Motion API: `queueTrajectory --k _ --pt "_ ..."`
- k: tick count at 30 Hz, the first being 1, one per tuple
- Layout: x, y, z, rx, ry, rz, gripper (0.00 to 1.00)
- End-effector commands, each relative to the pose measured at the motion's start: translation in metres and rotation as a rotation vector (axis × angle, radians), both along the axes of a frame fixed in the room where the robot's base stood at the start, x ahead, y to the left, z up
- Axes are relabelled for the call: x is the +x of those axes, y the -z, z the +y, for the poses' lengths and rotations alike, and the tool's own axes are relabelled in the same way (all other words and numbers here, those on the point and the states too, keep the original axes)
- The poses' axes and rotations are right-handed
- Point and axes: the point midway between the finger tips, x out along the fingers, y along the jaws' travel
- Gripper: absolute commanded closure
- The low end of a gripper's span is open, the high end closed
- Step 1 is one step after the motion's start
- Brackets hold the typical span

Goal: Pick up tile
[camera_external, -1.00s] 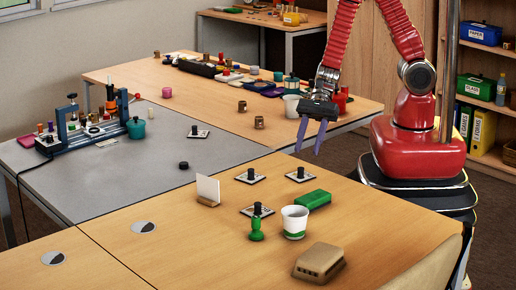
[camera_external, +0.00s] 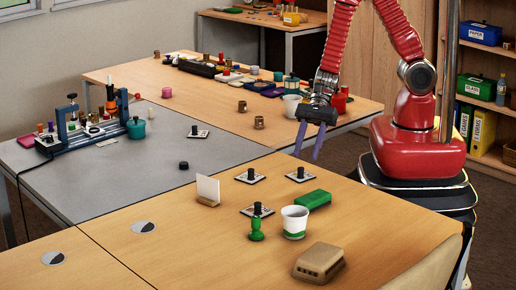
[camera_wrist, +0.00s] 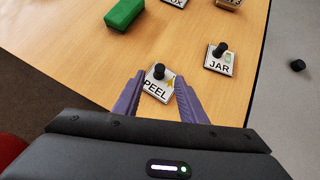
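Several square white tiles with black knobs lie on the wooden table. The PEEL tile (camera_wrist: 154,91) shows in the wrist view between my gripper's (camera_wrist: 160,79) purple fingers, with its black knob and a yellow mark. In the external view, it appears to be the tile (camera_external: 301,175) nearest my arm. My gripper (camera_external: 307,156) is open and empty, pointing down above the table, apart from the tile. The JAR tile (camera_wrist: 219,65) lies to the right in the wrist view. Another tile (camera_wrist: 177,2), partly cut off, shows at the top.
A green block (camera_wrist: 124,14) lies near the tiles; it also shows in the external view (camera_external: 313,199). A white cup (camera_external: 294,222), a green peg-shaped piece (camera_external: 256,229), a card in a stand (camera_external: 207,190) and a tan block (camera_external: 319,262) stand on the near table.

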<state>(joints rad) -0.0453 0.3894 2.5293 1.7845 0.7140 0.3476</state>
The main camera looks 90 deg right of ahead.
Motion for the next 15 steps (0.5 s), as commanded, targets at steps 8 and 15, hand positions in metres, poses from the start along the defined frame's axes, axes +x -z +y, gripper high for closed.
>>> queueTrajectory --k 8,15 --pt "0.005 0.015 0.014 -0.001 -0.003 0.003 0.62" --pt "0.012 0.033 0.030 -0.001 -0.002 0.003 0.62"
